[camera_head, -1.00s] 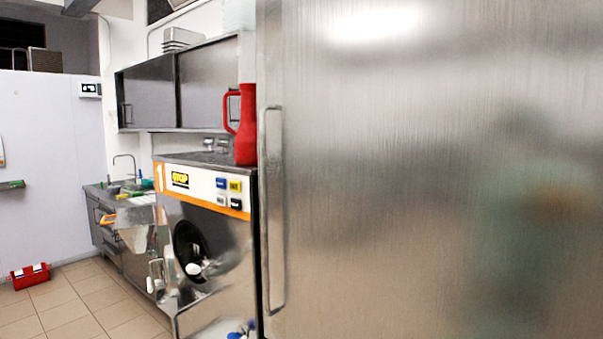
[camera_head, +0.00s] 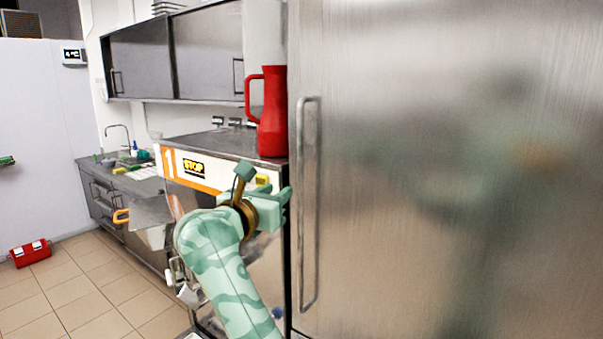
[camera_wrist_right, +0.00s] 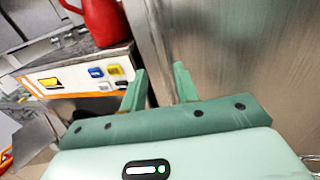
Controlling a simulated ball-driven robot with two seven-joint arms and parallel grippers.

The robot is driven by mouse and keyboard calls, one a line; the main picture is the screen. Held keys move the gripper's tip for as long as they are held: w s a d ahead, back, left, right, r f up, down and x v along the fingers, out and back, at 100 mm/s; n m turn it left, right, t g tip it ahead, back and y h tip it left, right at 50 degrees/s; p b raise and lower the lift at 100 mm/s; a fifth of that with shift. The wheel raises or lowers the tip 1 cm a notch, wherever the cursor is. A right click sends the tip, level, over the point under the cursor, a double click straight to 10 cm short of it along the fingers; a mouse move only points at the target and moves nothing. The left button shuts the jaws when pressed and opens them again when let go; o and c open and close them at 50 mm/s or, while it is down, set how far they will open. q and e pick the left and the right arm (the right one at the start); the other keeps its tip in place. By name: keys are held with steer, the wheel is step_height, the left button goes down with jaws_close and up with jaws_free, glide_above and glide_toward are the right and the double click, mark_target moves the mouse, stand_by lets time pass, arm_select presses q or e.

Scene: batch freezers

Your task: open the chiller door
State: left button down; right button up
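The chiller door (camera_head: 450,170) is a large brushed-steel panel filling the right of the head view. It looks shut. Its long vertical handle (camera_head: 306,200) runs down the door's left side. My right gripper (camera_head: 284,206) is just left of the handle, in front of the batch freezer, and appears apart from it. In the right wrist view, its two fingers (camera_wrist_right: 160,80) are spread with nothing between them, and the steel door (camera_wrist_right: 240,50) lies beyond. I cannot make out the handle clearly there. My left gripper is not in view.
A batch freezer (camera_head: 215,172) with an orange stripe stands left of the chiller. A red jug (camera_head: 272,115) sits on top, close to the chiller's edge. Wall cabinets (camera_head: 205,55) hang behind. A red box (camera_head: 30,253) lies on the tiled floor, which is otherwise clear at left.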

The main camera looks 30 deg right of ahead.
mark_target(299, 176)
steer(key=p+x, duration=0.2)
steer(key=x, duration=0.9)
steer(key=shift+d+r, duration=0.1)
steer(key=shift+d, duration=0.15)
steer(key=shift+w+d, duration=0.4)
steer(key=shift+d, duration=0.1)
steer(key=shift+a, duration=0.1)
jaws_close()
